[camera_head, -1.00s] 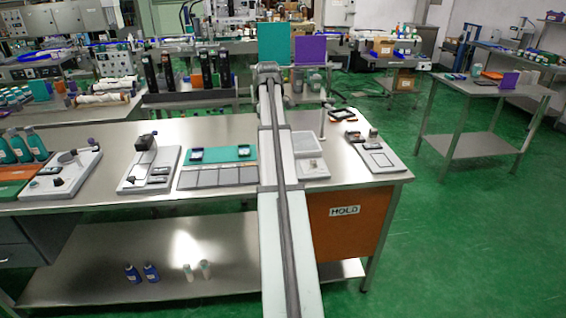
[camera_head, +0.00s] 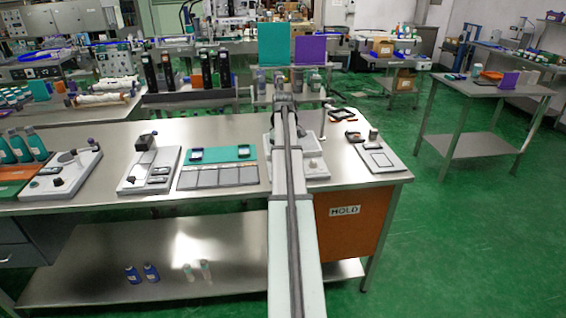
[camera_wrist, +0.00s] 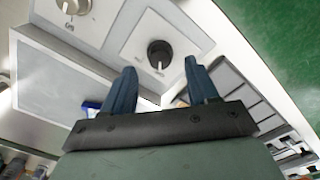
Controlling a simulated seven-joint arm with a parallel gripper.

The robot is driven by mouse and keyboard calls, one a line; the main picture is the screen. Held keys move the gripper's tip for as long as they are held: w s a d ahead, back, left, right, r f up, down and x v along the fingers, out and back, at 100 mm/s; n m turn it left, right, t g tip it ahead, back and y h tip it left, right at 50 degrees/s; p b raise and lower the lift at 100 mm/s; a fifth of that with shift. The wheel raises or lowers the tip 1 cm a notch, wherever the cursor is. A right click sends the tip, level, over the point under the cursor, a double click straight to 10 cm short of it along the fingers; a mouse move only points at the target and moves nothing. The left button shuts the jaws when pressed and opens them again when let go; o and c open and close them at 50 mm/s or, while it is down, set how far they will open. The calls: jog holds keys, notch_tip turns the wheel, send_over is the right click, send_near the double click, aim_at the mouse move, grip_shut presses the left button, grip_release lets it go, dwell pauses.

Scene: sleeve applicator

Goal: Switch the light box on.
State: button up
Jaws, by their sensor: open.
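The light box (camera_head: 316,166) is a pale, low box near the right end of the bench, partly hidden by my arm in the head view. The wrist view shows its grey panel (camera_wrist: 75,90) and, beside it, a white plate with a dark round knob (camera_wrist: 160,54) bearing a pale pointer line. A second, cream knob (camera_wrist: 72,5) is at the top left edge. My gripper (camera_wrist: 160,66) is open, its two blue fingers either side of the dark knob in the picture. I cannot tell how far above it they are. The panel looks dull grey.
A tray with several grey tiles (camera_head: 218,177) and a teal mat lies just left of the light box. A white board with a framed plate (camera_head: 380,160) is to its right. A thin upright post (camera_head: 323,124) stands behind it.

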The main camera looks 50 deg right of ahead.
jog(key=shift+f, duration=1.85)
jog(key=shift+c, duration=0.3)
jog(key=c, duration=1)
